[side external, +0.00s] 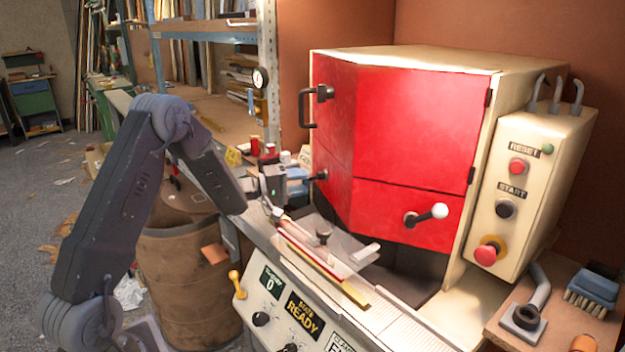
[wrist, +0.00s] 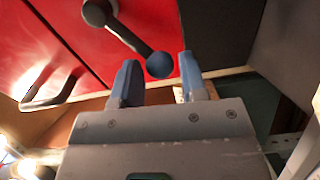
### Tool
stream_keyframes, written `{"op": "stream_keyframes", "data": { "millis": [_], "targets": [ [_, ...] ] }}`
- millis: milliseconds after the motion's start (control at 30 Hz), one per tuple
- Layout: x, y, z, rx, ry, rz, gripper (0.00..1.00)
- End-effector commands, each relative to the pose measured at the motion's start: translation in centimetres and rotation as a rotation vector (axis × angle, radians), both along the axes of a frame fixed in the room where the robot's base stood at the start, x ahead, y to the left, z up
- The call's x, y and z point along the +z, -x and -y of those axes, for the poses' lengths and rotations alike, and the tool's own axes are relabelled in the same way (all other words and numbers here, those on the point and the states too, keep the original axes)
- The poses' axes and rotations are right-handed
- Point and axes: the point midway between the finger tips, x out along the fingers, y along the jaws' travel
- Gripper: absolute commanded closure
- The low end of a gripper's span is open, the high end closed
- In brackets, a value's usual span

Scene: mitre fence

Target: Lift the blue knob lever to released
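The blue knob lever shows in the wrist view, with its dark ball knob (wrist: 159,65) at the end of a dark rod that runs up left to a pivot on the red panel. My gripper (wrist: 158,68) is open, and the ball appears between its two fingertips with gaps on either side. I cannot tell how deep between the fingers it sits. In the side external view, my gripper (side external: 292,185) is at the left side of the red cabinet, close to the small dark lever (side external: 320,175). The ball is hard to make out there.
The red cabinet (side external: 415,130) has a dark door handle (side external: 305,107) above the lever and a white knob lever (side external: 438,211) on its front. A fence and tray (side external: 325,245) lie below my gripper. A control box (side external: 530,190) stands at right.

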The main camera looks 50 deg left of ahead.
Motion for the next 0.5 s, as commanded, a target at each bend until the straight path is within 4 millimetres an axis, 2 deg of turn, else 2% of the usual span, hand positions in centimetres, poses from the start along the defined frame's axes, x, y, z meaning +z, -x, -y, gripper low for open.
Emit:
{"op": "stream_keyframes", "data": {
  "millis": [267,500],
  "targets": [
    [0.1,0.0,0.0,0.0,-0.001,0.0,0.61],
    [1.2,-0.2,-0.5,0.0,-0.002,0.002,0.61]
  ]
}}
